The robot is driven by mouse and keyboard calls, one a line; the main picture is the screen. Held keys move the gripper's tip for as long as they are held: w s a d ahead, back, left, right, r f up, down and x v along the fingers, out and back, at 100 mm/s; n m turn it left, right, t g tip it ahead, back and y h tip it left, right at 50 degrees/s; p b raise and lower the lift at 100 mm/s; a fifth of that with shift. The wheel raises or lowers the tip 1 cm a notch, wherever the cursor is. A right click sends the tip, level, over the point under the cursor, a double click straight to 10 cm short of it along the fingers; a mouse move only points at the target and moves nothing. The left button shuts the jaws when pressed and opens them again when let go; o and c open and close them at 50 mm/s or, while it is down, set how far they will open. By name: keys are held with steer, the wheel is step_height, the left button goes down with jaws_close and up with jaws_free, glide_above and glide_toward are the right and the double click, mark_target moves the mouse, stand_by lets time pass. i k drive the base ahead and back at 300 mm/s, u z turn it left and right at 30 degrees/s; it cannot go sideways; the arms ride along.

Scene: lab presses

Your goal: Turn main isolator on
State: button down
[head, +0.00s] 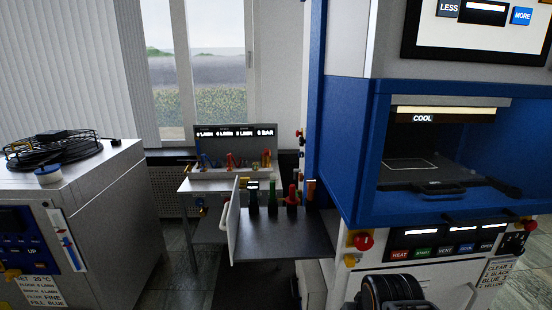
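No label reading main isolator can be made out. A red knob on a yellow plate (363,241) is on the white front of the blue press (345,150), left of the button row. A second red knob (529,225) is at the press's right edge, above a small black control panel (512,243). I cannot tell which control is the isolator or how it is set. A dark rounded part, likely my gripper (390,292), shows at the bottom edge below the press front. Its fingertips cannot be made out, and it appears apart from both red knobs.
Buttons labelled HEAT, START, VENT, COOL and OPEN (444,252) line the press front. A grey shelf (285,245) with coloured-handled tools juts out left of the press. A white cabinet (100,190) with a black cable coil stands at left. A bench (205,186) stands by the window.

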mark_target(363, 243)
steer(key=z, duration=0.55)
steer(key=k, duration=1.35)
steer(key=u, duration=0.4)
steer(key=i, duration=0.7)
